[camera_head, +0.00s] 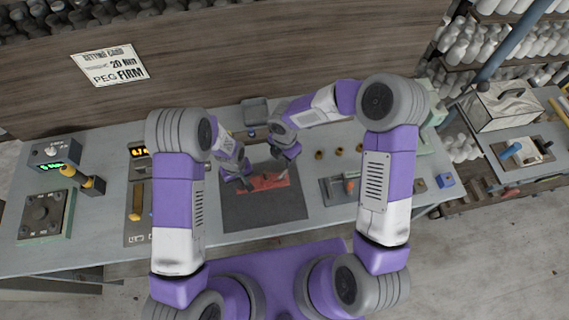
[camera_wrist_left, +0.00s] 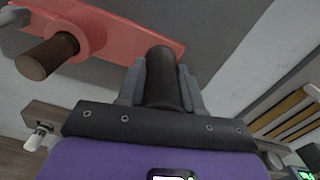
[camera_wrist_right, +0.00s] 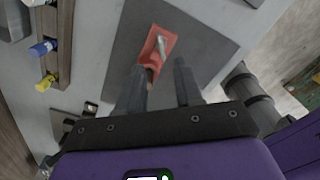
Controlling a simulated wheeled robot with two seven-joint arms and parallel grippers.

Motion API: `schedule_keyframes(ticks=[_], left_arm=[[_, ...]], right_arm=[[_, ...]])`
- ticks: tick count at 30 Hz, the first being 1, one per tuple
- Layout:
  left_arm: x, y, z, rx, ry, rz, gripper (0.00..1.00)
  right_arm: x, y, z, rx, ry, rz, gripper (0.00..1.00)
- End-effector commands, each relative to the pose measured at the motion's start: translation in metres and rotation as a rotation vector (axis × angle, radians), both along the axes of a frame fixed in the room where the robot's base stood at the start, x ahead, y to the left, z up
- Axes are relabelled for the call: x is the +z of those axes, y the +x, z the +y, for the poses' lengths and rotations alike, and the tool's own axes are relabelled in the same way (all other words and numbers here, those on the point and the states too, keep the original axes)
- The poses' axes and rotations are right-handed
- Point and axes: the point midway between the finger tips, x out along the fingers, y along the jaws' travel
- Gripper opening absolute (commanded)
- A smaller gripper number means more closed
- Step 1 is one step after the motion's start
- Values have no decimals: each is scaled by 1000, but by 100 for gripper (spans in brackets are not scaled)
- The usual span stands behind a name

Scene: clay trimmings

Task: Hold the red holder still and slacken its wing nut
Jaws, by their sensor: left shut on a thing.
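The red holder (camera_head: 268,182) lies on the dark mat (camera_head: 262,211) in the middle of the bench. In the left wrist view, the holder (camera_wrist_left: 115,32) has a brown peg (camera_wrist_left: 45,56) through its round collar and a dark upright grip (camera_wrist_left: 163,82) at one end. My left gripper (camera_head: 246,184) is shut on this dark grip. The pale wing nut (camera_wrist_right: 160,44) shows on the holder in the right wrist view. My right gripper (camera_wrist_right: 160,85) is open and empty, above and apart from the holder. In the head view, its fingers (camera_head: 287,155) are behind the holder.
Several small brown pegs (camera_head: 339,151) stand right of the mat. A grey tray (camera_head: 340,191) is at right, and a device with a green display (camera_head: 53,157) at far left. A card on the wall reads "PEG FIRM" (camera_head: 110,65). The front of the mat is clear.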

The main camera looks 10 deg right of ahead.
Motion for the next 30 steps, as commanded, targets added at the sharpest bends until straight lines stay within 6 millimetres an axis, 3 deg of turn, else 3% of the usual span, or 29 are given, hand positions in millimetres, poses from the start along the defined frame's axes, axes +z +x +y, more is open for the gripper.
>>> schedule_keyframes(ticks=[6, 18, 19, 24, 30], left_arm=[[0, 0, 0, -1, -1, -1, 0], [0, 1, 0, -1, -1, -1, 0], [0, 1, 0, -1, -1, -1, 37], [0, 0, 0, -1, -1, -1, 63], [0, 0, 0, 0, -1, -1, 65]], right_arm=[[23, 0, 0, -1, -1, 1, 35], [25, 0, 0, 0, 0, 1, 35], [25, 0, 0, 0, 0, 1, 35], [25, 0, 0, 0, 0, 1, 35], [25, 0, 0, 0, 0, 1, 35]])
